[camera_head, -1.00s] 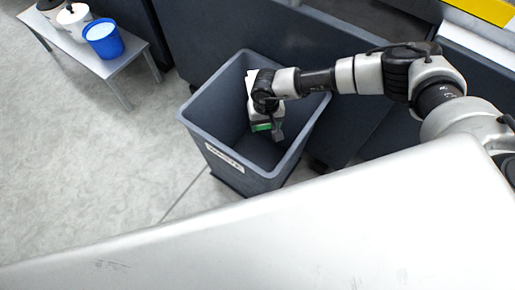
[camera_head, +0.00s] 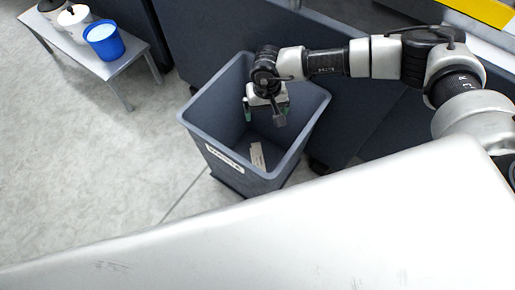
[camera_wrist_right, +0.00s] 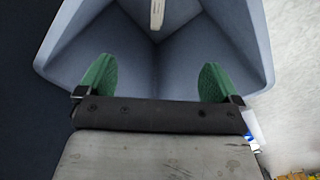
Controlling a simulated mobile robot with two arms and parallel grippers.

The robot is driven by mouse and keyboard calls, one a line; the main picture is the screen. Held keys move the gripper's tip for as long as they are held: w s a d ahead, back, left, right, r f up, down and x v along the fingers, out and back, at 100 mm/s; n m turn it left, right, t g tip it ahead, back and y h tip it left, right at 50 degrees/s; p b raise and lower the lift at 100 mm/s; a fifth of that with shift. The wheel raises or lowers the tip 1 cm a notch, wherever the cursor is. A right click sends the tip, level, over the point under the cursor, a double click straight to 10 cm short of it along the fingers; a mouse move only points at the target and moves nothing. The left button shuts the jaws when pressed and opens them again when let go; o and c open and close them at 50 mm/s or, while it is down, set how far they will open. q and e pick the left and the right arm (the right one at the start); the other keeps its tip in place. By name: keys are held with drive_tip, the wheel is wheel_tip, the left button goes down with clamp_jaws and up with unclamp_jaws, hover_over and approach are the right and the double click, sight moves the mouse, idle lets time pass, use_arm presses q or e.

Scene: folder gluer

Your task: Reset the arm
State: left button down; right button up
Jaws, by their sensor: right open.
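My right gripper (camera_head: 265,112) is open and empty over the mouth of a grey bin (camera_head: 213,137). Its two green fingertips (camera_wrist_right: 155,82) stand wide apart in the right wrist view, with nothing between them. A small pale flat piece (camera_head: 257,155) lies inside the bin, low down, below the gripper. Its end also shows in the right wrist view (camera_wrist_right: 157,14). My right arm reaches in from the right. My left gripper is not in view.
The bin has a white label (camera_head: 225,158) on its front. A small grey table (camera_head: 112,68) at the upper left holds a blue bucket (camera_head: 104,42) and white containers (camera_head: 74,22). Dark machine panels (camera_head: 225,35) stand behind the bin. Floor at the left is clear.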

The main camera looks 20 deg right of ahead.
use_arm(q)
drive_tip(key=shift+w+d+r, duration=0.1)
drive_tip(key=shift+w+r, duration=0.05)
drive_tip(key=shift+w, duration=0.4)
use_arm(e)
wheel_tip(320, 180, up, 3)
drive_tip(key=shift+r, duration=0.2)
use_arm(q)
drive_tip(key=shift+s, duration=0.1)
